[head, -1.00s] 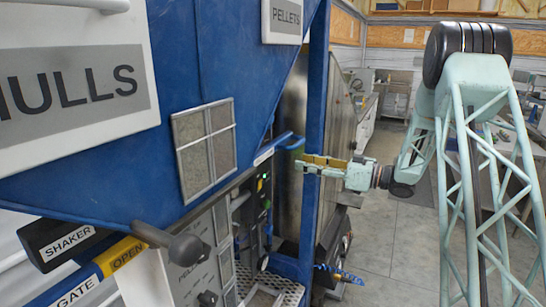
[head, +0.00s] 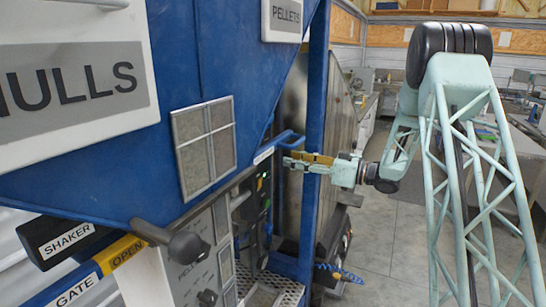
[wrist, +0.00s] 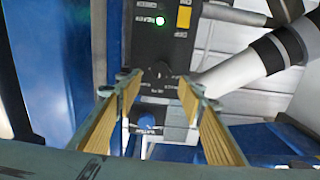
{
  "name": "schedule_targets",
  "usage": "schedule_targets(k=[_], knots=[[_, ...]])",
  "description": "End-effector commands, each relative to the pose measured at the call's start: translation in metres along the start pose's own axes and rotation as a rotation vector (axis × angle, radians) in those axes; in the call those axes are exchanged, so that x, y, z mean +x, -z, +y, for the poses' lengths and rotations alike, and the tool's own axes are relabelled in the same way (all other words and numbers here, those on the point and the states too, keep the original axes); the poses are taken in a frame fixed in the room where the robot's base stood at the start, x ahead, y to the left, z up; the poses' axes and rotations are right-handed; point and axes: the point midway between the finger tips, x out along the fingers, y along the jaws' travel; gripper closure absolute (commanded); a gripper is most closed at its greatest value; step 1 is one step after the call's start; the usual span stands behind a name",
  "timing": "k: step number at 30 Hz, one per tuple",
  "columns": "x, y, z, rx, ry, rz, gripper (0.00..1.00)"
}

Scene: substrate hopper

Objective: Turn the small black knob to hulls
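A small black knob (head: 207,297) is on the pale panel (head: 190,260) at the bottom of the head view, beside partly readable lettering that starts "PELL". Its pointing direction is too small to tell. My gripper (head: 290,161) is up and right of that knob, level beside the blue frame post, touching nothing that I can make out. In the wrist view my gripper (wrist: 160,84) has its two yellow-padded fingers apart, with nothing between them. Beyond the fingertips is a black control box (wrist: 163,45) with a dark round knob (wrist: 158,73); its markings are unreadable.
A pale pipe (wrist: 250,62) slants right of the control box.

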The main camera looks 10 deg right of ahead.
Motion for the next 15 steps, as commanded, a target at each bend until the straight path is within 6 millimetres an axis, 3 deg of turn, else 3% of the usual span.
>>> schedule_targets(k=[15], knots=[[0.066,0.0,0.0,0.0,0.001,0.0,0.64]])
